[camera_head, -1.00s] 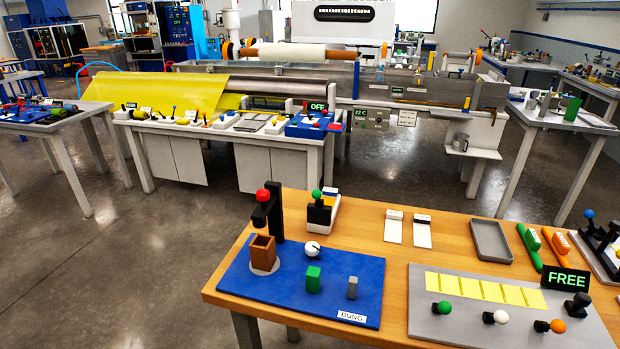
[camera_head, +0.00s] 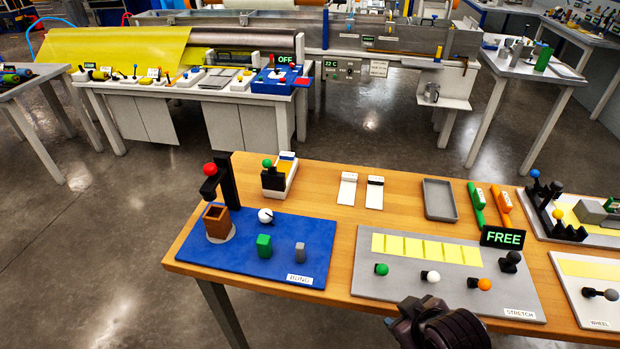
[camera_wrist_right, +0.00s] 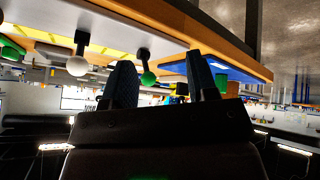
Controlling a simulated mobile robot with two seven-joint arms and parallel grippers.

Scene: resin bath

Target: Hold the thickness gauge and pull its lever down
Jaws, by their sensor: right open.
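A small device with a black body and a green ball knob on a white base, probably the thickness gauge (camera_head: 275,179), stands at the back of the wooden table, left of centre. I cannot see its lever in detail. My right gripper (camera_head: 437,322) shows dark at the bottom edge of the head view, in front of the stretch board and well apart from the device. In the right wrist view my right gripper (camera_wrist_right: 161,78) is open, with nothing visible between its two fingers. My left gripper is not in view.
The blue bung board (camera_head: 245,272) carries a red-knobbed black stand (camera_head: 229,180). The grey stretch board (camera_head: 370,283) has several ball knobs and a FREE sign (camera_head: 502,238). White cards (camera_head: 347,188) and a grey tray (camera_head: 439,197) lie behind. Bare wood shows between them.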

